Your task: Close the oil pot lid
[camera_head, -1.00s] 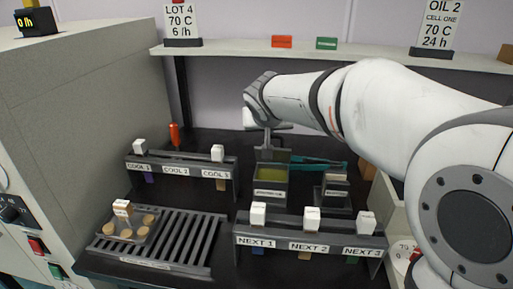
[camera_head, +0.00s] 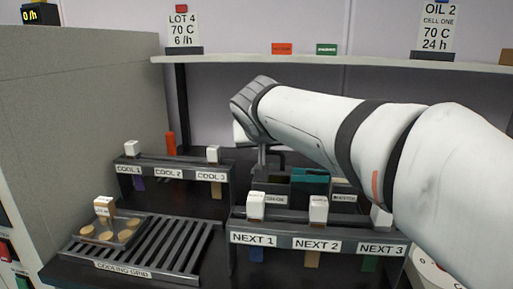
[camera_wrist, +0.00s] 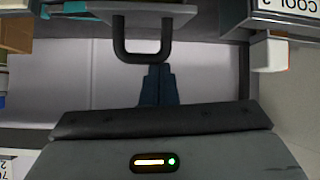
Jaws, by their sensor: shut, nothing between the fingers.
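The dark oil pot (camera_head: 275,199) stands behind the NEXT rack in the head view. Its lower part is hidden by the rack and its lid is hard to make out there. My gripper (camera_head: 262,168) points down at the back of the pot. In the wrist view my gripper (camera_wrist: 158,70) has its dark fingers together with nothing between them. The fingertips are close to the bend of a dark U-shaped handle (camera_wrist: 140,57), which appears to belong to the lid. I cannot tell whether they touch it.
The NEXT rack (camera_head: 315,244) with white-topped holders stands in front of the pot. The COOL rack (camera_head: 168,173) is to its left, and the cooling grid (camera_head: 180,250) is at front left. A teal item (camera_head: 310,175) is right of the gripper. A shelf (camera_head: 350,62) runs above.

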